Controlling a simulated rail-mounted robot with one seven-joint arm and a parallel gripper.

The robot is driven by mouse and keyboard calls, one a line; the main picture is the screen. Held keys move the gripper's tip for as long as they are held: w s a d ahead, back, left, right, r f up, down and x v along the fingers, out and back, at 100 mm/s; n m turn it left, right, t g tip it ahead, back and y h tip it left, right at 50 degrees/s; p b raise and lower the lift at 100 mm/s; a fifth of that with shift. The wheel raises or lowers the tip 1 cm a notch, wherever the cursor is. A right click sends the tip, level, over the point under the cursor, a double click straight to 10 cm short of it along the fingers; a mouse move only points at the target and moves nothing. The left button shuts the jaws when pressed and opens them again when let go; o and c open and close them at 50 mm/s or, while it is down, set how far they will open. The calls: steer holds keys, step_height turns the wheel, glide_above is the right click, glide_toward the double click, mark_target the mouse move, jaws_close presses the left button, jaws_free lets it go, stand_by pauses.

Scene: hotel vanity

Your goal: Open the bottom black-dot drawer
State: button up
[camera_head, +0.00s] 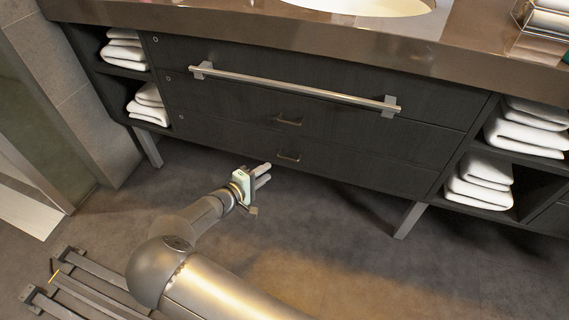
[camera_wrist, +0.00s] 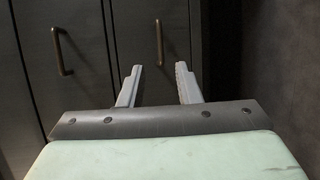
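The dark vanity has stacked drawer fronts. The bottom drawer (camera_head: 330,166) has a small dark bronze handle (camera_head: 288,157). This handle also shows in the wrist view (camera_wrist: 159,42), upright there, just ahead of and roughly between my fingertips. The middle drawer's similar handle (camera_head: 287,121) is above it and shows at the left in the wrist view (camera_wrist: 62,50). My gripper (camera_head: 268,173) is in front of the vanity's lower edge, just left of and below the bottom handle. Its two pale fingers (camera_wrist: 158,72) are apart with nothing between them. Small round marks at the drawers' left edges are too small to read.
A long metal bar (camera_head: 295,88) crosses the top drawer front. Folded white towels sit on open shelves at left (camera_head: 149,105) and right (camera_head: 482,183). Vanity legs (camera_head: 408,220) stand on the floor at both sides. A slatted metal rack (camera_head: 85,285) is at lower left. Floor at right is clear.

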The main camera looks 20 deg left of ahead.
steer(key=b+x, duration=0.2)
steer(key=x, duration=0.8)
steer(key=shift+c, duration=0.3)
jaws_close()
